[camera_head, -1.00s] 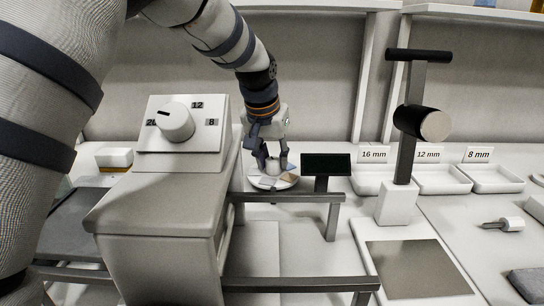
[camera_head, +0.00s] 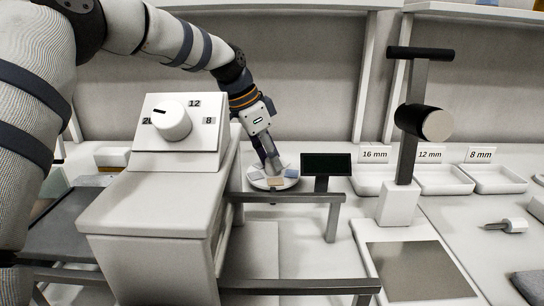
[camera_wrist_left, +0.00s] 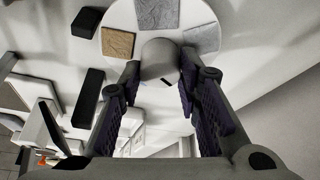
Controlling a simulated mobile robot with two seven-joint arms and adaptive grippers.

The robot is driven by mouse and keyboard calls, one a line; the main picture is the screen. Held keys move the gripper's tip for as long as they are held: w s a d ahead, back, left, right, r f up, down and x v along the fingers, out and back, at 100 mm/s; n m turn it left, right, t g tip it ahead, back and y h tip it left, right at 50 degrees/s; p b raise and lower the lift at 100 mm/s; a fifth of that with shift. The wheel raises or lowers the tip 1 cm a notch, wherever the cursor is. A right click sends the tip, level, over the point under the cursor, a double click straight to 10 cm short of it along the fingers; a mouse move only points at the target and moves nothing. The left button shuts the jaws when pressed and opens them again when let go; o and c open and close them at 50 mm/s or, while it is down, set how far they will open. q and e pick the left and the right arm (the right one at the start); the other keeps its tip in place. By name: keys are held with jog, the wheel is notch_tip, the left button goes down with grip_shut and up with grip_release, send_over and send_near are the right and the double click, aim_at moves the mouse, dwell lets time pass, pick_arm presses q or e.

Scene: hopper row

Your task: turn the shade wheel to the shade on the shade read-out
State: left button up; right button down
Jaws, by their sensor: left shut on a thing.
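The shade wheel is a round white disc (camera_head: 255,183) on the bench, with coloured patches around a grey centre knob (camera_wrist_left: 160,58). In the head view a tan patch (camera_head: 275,181) faces the front and blue-grey patches sit to its left and right. My left gripper (camera_head: 271,166) reaches down from above, tilted, and is shut on the knob, with one finger on each side in the left wrist view. The shade read-out (camera_head: 327,164) is a dark screen on a post right of the wheel; no shade is legible on it. My right gripper is out of view.
A grey housing with a dial (camera_head: 171,121) stands left in front of the wheel. A grey rail (camera_head: 285,197) runs before the wheel. A black-handled lever stand (camera_head: 408,135) and white trays labelled 16, 12 and 8 mm (camera_head: 443,180) are to the right.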

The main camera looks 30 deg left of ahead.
pick_arm(q)
jog(key=shift+m+g, duration=0.3)
jog(key=shift+m, duration=0.4)
jog(key=o, duration=1.1)
jog(key=shift+o, duration=0.2)
jog(key=v, duration=1.2)
jog(key=shift+a+f, duration=0.1)
